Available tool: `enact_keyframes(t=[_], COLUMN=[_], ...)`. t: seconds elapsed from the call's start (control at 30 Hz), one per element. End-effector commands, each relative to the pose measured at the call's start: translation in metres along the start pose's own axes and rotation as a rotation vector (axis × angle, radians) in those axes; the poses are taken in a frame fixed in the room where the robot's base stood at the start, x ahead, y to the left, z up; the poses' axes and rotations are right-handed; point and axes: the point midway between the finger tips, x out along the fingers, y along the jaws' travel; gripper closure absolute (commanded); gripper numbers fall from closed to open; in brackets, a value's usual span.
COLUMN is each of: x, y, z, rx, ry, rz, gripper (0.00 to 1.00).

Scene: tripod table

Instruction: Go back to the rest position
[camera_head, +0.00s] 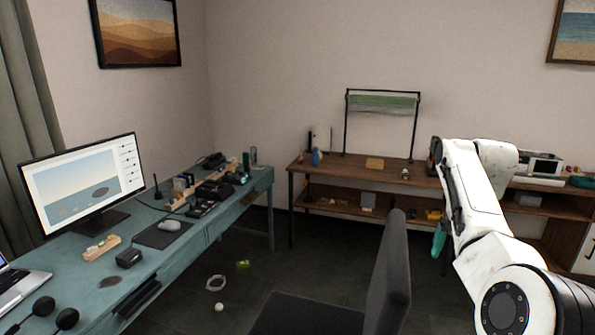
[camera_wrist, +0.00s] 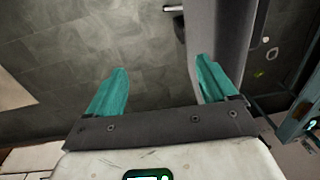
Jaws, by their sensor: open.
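My gripper (camera_wrist: 162,65) is open and empty in the wrist view, its two teal fingers spread wide over the grey tiled floor. In the head view a teal finger of my gripper (camera_head: 438,241) shows below my white arm at the right, in front of the brown workbench (camera_head: 340,177). The rest of the gripper is hidden behind the arm. My arm is raised and bent, its elbow at about the height of the bench top.
A grey chair (camera_head: 388,270) stands just left of my arm; its back also shows beyond the right finger in the wrist view (camera_wrist: 228,35). A teal desk (camera_head: 190,255) with a monitor (camera_head: 85,182) and small items is at left. A ring (camera_head: 215,283) and ball (camera_head: 219,307) lie on the floor.

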Motion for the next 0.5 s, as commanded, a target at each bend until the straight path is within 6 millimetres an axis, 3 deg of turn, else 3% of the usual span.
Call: enact_keyframes(t=[0.27,0.5], x=[0.04,0.097], y=[0.016,0.035], z=[0.008,0.027], rx=[0.019,0.032], ry=[0.007,0.014], rz=[0.017,0.043], gripper=[0.15,0.15])
